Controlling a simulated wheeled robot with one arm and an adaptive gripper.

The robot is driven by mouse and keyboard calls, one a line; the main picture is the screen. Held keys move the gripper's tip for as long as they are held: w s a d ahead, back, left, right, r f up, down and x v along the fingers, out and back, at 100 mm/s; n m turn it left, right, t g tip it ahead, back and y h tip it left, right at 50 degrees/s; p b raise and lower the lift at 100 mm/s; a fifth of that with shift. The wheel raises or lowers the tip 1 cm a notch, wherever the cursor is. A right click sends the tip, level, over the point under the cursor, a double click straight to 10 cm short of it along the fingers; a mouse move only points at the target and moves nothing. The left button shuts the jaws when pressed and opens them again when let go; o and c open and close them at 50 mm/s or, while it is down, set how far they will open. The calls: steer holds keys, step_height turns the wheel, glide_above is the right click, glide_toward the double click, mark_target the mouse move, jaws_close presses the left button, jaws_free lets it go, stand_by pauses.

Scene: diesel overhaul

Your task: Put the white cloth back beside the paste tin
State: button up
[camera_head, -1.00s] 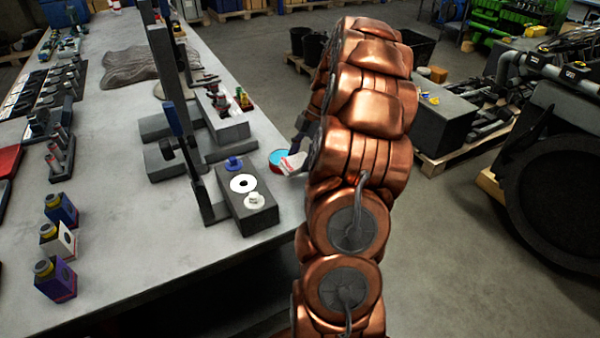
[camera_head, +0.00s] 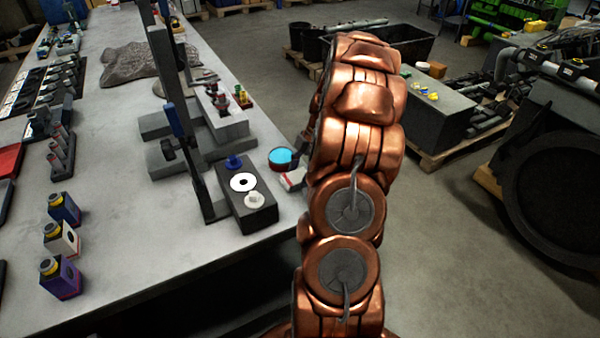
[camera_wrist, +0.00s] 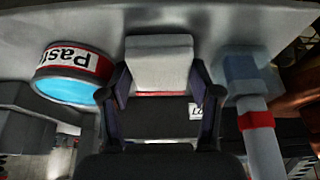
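The white cloth (camera_wrist: 160,62), a folded block with a red stripe, sits between the two fingers of my gripper (camera_wrist: 160,82) in the wrist view. The fingers press on its two sides. In the head view the cloth (camera_head: 293,179) shows at the bench's right edge, just in front of the paste tin (camera_head: 281,158). The tin is round, red-sided with a blue top; its "Paste" label (camera_wrist: 75,60) reads upside down in the wrist view, left of the cloth with a small gap. Whether the cloth touches the bench is unclear. My arm hides most of my gripper in the head view.
A grey tool with a red band (camera_wrist: 256,122) lies right of the cloth in the wrist view. A dark block with a white ring (camera_head: 245,215) stands left of the tin. A grey fixture (camera_head: 222,128) is behind.

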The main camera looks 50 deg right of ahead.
steer(key=shift+o, duration=0.5)
steer(key=shift+r, duration=0.1)
steer(key=shift+r, duration=0.15)
steer(key=b+v, duration=0.3)
steer(key=v, duration=0.8)
steer(key=shift+r+b, duration=0.35)
steer(key=shift+r, duration=0.05)
